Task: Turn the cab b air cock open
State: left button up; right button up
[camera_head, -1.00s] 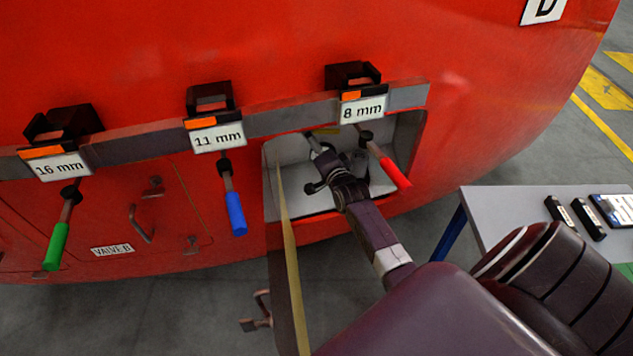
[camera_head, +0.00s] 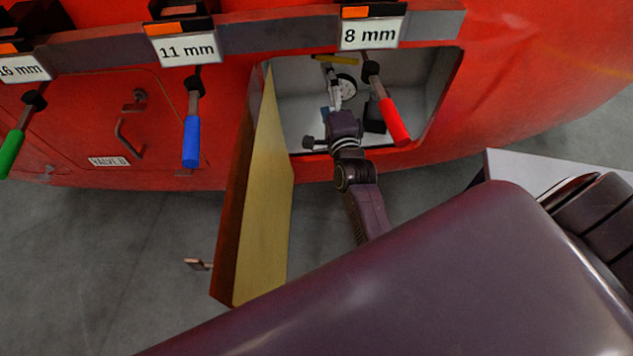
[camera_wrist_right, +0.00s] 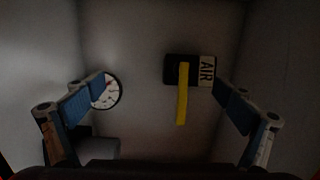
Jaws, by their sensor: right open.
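The air cock is inside an open compartment in the red nosecone. In the right wrist view its yellow handle (camera_wrist_right: 182,95) hangs down from a black body beside a label reading AIR (camera_wrist_right: 207,69). In the head view a small yellow bar (camera_head: 337,59) shows at the top of the compartment. My right gripper (camera_wrist_right: 165,97) is open, its two blue-padded fingers on either side of the handle and apart from it. In the head view the right gripper (camera_head: 336,92) reaches into the compartment, partly hidden by my wrist. My left gripper is not in view.
A round gauge (camera_wrist_right: 105,91) is left of the cock. The open compartment door (camera_head: 262,205) stands left of my arm. Red (camera_head: 394,122), blue (camera_head: 191,140) and green (camera_head: 12,152) handled tools hang from a rail. A table (camera_head: 520,168) is at right.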

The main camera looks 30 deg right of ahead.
jog(key=s+a+f+n+g+y+p, duration=0.1)
jog(key=a+f, duration=0.1)
jog(key=f, duration=0.2)
jog(key=s+a+f+n+g+y+p, duration=0.1)
jog(key=s+a+f+n, duration=0.1)
jog(key=f, duration=0.3)
jog(key=s+a+f+n+g+y+p, duration=0.1)
jog(key=s+a+f+g, duration=0.1)
jog(key=f, duration=0.2)
jog(key=shift+f+n, duration=0.2)
jog(key=shift+n, duration=0.2)
jog(key=s+a+f+n+g+y+p, duration=0.1)
jog(key=s+a+f+n+g+p, duration=0.1)
jog(key=s+f, duration=0.4)
notch_tip(320, 180, down, 4)
jog(key=a+n+g, duration=0.1)
jog(key=n, duration=0.1)
jog(key=shift+s+f+n, duration=0.15)
jog(key=shift+n, duration=0.15)
